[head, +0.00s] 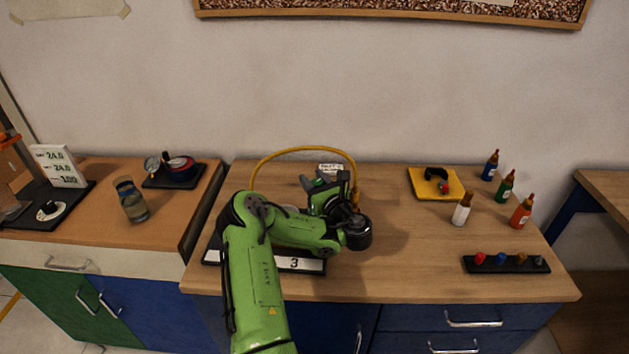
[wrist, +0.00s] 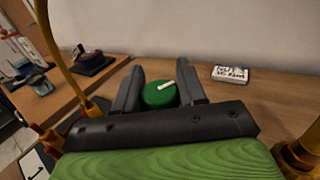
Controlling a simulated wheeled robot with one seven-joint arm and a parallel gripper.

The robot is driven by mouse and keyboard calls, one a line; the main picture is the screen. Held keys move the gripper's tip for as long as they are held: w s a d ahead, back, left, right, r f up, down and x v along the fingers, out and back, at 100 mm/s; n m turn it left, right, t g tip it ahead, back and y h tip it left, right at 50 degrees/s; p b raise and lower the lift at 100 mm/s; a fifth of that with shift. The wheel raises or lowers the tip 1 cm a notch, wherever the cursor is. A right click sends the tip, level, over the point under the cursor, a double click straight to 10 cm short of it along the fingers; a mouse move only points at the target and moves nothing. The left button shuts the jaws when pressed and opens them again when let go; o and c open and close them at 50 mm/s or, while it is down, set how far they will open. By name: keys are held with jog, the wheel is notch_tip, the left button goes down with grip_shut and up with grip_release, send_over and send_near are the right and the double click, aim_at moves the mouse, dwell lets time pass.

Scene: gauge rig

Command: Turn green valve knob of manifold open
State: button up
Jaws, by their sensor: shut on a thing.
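The green valve knob (wrist: 159,95) is round, with a white pointer mark on top that slants slightly up to the right in the wrist view. My gripper (wrist: 160,72) has its two dark fingers on either side of the knob, shut on it. In the head view my gripper (head: 331,187) is over the manifold and hides most of it. The manifold's front plate (head: 294,263) shows a "3", and a yellow hose (head: 303,150) arches behind. The hose also shows at the left of the wrist view (wrist: 52,45).
A small white label block (wrist: 231,74) stands behind the knob. On the right are a yellow tray (head: 421,191), several small bottles and a dark strip with coloured knobs (head: 506,264).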

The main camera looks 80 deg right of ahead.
dwell(0.4)
jog(key=o, duration=1)
jog(key=shift+c, duration=0.2)
jog(key=shift+w, duration=0.1)
